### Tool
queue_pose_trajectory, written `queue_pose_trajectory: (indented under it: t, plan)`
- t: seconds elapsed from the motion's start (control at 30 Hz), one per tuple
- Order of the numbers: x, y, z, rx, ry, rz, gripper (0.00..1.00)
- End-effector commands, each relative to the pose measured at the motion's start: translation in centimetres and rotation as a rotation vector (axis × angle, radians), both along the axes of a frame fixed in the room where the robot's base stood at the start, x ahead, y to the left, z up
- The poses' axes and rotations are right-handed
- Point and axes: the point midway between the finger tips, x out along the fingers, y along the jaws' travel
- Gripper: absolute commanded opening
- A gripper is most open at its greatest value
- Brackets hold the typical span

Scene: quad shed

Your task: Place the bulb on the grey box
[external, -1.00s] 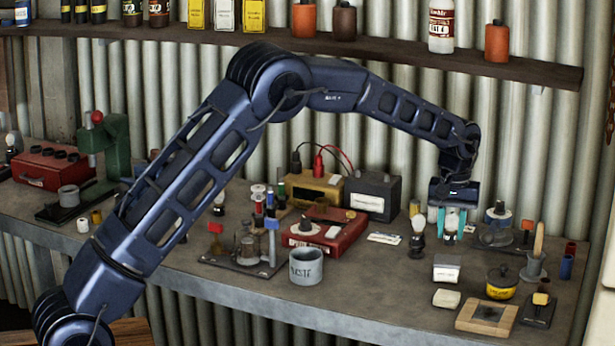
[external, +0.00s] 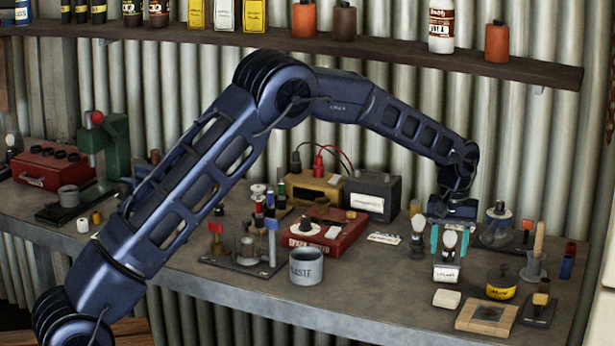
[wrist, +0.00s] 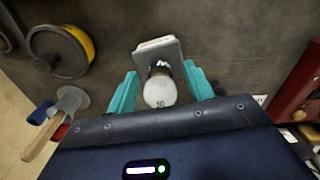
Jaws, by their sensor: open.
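The bulb (external: 449,239), white with a dark base, appears upright with its base on the small grey box (external: 446,273), which has a pale label on its front. My gripper (external: 449,240) is open, its teal fingers on either side of the bulb. In the wrist view the bulb (wrist: 160,92) is between the fingertips of my gripper (wrist: 161,92), with narrow gaps on both sides. The grey box (wrist: 160,46) shows just beyond its base. The exact contact under the base is hard to see.
A similar bulb in a dark holder (external: 418,226) stands just left of my gripper. A dark meter box (external: 373,196) and red case (external: 328,232) stand further left.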

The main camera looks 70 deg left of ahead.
Motion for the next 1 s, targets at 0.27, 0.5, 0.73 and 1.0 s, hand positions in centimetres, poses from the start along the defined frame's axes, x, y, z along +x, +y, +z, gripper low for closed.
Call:
queue_pose_trajectory:
  t: [0.27, 0.5, 0.73, 1.0]
  plan:
    - [0.0, 0.0, 1.2, 0.000, -0.001, 0.000, 0.52]
    - [0.1, 0.0, 5.6, 0.001, -0.002, 0.000, 0.52]
    - [0.0, 0.0, 9.7, 0.000, -0.001, 0.000, 0.52]
    - [0.0, 0.0, 12.1, 0.000, 0.000, 0.000, 0.52]
